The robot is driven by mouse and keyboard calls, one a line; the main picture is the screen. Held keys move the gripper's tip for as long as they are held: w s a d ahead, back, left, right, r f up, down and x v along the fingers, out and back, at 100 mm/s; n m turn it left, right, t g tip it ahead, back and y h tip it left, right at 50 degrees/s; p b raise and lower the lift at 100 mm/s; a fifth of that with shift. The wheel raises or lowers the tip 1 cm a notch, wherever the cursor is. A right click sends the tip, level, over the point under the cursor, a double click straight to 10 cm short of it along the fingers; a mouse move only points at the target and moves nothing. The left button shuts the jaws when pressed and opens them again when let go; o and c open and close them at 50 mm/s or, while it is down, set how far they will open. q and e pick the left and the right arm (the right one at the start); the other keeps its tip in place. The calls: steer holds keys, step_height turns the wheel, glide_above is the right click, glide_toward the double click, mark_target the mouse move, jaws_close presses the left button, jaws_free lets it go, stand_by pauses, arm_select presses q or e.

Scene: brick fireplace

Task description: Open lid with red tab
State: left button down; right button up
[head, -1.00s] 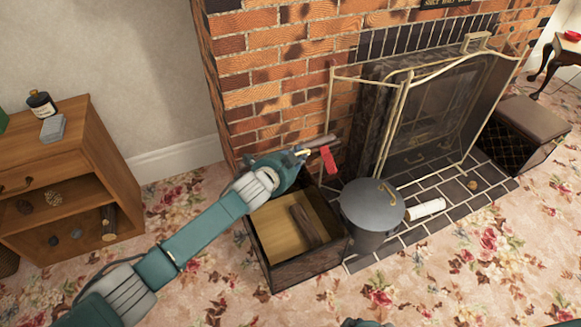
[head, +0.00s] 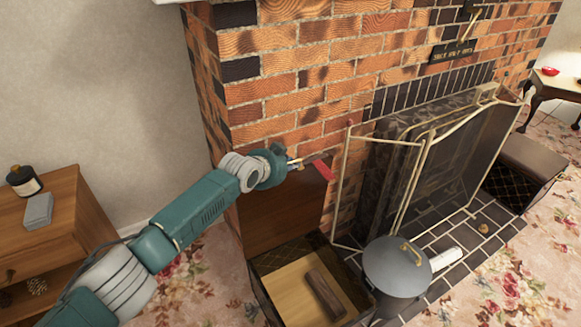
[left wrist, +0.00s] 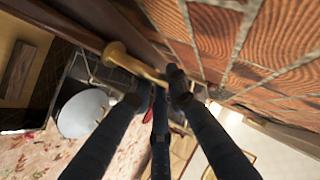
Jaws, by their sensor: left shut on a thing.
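A dark box (head: 300,252) stands on the floor against the brick wall, and its light wooden inside shows. Its brown lid (head: 280,212) stands raised, close to upright, against the brickwork. The red tab (head: 322,170) is at the lid's upper right edge. My left gripper (head: 294,163) is shut on the lid's upper edge, just left of the tab. In the left wrist view, my dark fingers (left wrist: 158,85) close beside a curved brass piece (left wrist: 132,64). Only a sliver of red shows between them. My right gripper is not in view.
A grey lidded bucket (head: 385,270) stands right of the box, and a gold-framed fire screen (head: 348,190) is close right of the lid. A wooden block (head: 326,292) lies in the box. A wooden cabinet (head: 60,240) is at the left.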

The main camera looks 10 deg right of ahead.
arm_select(q)
steer(key=shift+w+a+r, duration=0.15)
steer(key=shift+w, duration=0.15)
steer(key=c, duration=1.7)
jaws_free()
steer(key=shift+o, duration=0.2)
steer(key=shift+s, duration=0.1)
steer(key=v, duration=1.2)
